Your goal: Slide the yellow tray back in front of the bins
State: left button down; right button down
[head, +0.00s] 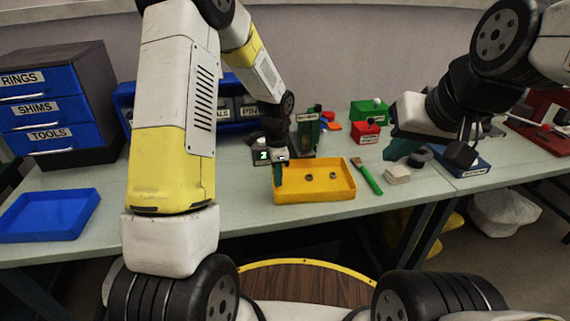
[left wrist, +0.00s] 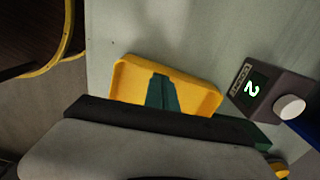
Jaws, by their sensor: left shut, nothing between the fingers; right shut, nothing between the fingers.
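The yellow tray (head: 318,197) lies on the table near its front edge, with two small dark rings (head: 309,177) in it. It also shows in the left wrist view (left wrist: 133,79). My left gripper (head: 279,184) is shut and empty, its dark green fingers pointing down at the tray's left end. In the left wrist view the fingers (left wrist: 161,90) overlap the tray; whether they touch it I cannot tell. The blue bins (head: 247,112) stand at the back, partly hidden by my left arm. My right gripper (head: 402,150) is shut and empty, right of the tray.
A counter box (head: 262,157) showing a green 2 stands behind the tray's left end; it also shows in the left wrist view (left wrist: 262,92). A green-handled tool (head: 368,177) and a pale block (head: 397,174) lie right of the tray. A blue tray (head: 48,215) lies far left.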

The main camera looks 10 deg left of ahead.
pick_arm(q)
jog(key=s+a, duration=0.4)
jog(key=a, duration=0.8)
jog(key=s+a, duration=0.4)
jog(key=a, duration=0.8)
jog(key=s+a, duration=0.4)
jog(key=a, duration=0.9)
